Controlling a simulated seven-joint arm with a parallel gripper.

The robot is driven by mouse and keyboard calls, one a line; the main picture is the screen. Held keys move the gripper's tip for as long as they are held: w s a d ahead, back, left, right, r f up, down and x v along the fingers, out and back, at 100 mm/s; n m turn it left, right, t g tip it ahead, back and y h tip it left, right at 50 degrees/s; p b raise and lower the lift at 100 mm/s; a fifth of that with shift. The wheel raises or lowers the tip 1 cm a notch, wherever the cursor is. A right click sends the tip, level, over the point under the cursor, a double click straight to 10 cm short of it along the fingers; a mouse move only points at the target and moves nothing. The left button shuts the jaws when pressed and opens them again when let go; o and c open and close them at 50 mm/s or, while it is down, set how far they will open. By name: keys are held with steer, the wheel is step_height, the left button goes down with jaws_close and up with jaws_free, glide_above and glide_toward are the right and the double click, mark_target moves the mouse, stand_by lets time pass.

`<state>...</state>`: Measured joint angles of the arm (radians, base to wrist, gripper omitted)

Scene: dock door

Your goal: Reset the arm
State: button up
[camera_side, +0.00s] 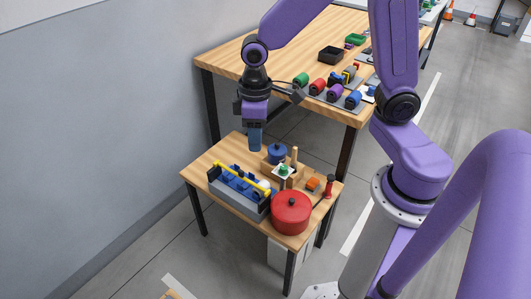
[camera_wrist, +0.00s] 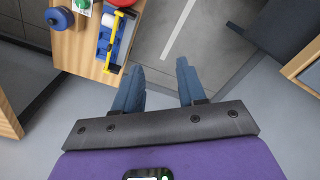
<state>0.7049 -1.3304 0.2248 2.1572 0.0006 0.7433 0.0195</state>
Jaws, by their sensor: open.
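My gripper (camera_side: 255,140) is open and empty, pointing down above the back-left part of the small wooden table (camera_side: 215,160). In the wrist view its two blue fingers (camera_wrist: 158,80) are spread apart with only the grey floor and the table edge seen beyond them. My purple arm reaches in from the right of the side view. No object touches the fingers.
A larger wooden table (camera_side: 240,65) behind holds colored parts and a black bin (camera_side: 331,55). A grey wall stands left.

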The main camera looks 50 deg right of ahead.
steer(key=s+d+r+n, duration=0.1)
steer(key=s+r+n, duration=0.1)
steer(key=s, duration=0.7)
steer(key=s+d+r+n, duration=0.2)
steer(key=s+r+n, duration=0.1)
steer(key=s, duration=0.6)
steer(key=shift+d+n, duration=0.25)
steer(key=shift+n, duration=0.05)
